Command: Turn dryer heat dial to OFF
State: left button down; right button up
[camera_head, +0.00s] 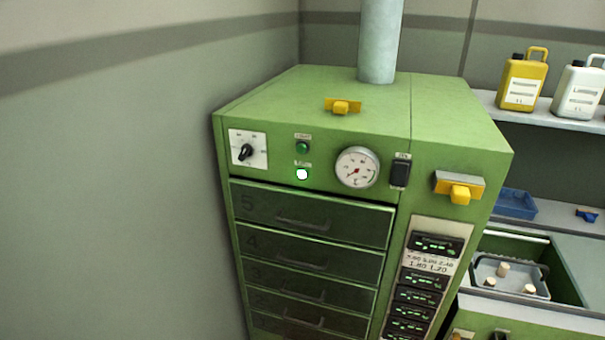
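The heat dial is a black pointer knob (245,152) on a white square plate (248,150). It sits at the upper left of the green dryer's (330,130) front panel. The knob is tilted, with one end toward the upper right and the other toward the lower left. The plate's markings are too small to read. Neither of my grippers is in the head view, and nothing touches the dial.
A wall (110,190) stands close left of the dryer. Beside the dial are lamps (302,174), a round gauge (357,167) and a black switch (400,170). Numbered drawers (310,215) lie below. A yellow handle (459,191) sticks out at right. A pipe (379,40) rises behind.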

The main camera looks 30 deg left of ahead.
aim_at(247, 150)
jog(key=u, duration=1.35)
